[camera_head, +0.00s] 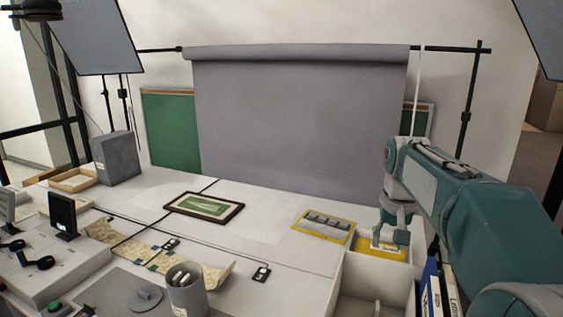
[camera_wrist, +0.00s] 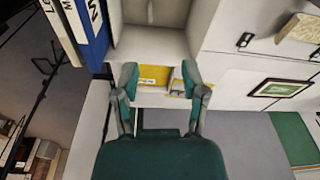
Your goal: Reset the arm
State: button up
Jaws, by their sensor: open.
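My gripper (camera_head: 391,238) hangs at the right end of the white table, in front of the grey backdrop. In the wrist view its two fingers (camera_wrist: 160,82) are spread apart with nothing between them. The same yellow piece (camera_head: 380,249) shows just below my gripper in the head view. I cannot tell how far above it the fingers are. My teal arm reaches in from the right.
An open pale box (camera_head: 376,275) stands at the front right, beside upright binders (camera_head: 432,288). The backdrop (camera_head: 300,120) hangs behind.

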jog(key=s+a+f+n+t, duration=0.1)
jog(key=s+a+f, duration=0.1)
jog(key=s, duration=0.6)
jog(key=s+a+f+t, duration=0.1)
jog(key=s+a+f, duration=0.1)
jog(key=s, duration=0.6)
jog(key=s+a+f+n+t, duration=0.1)
jog(key=s+a+f+t, duration=0.1)
jog(key=s, duration=0.6)
jog(key=shift+s+a+f+n, duration=0.2)
jog(key=shift+a+f+n, duration=0.15)
jog(key=shift+a, duration=0.25)
jog(key=shift+a, duration=0.1)
dwell(0.4)
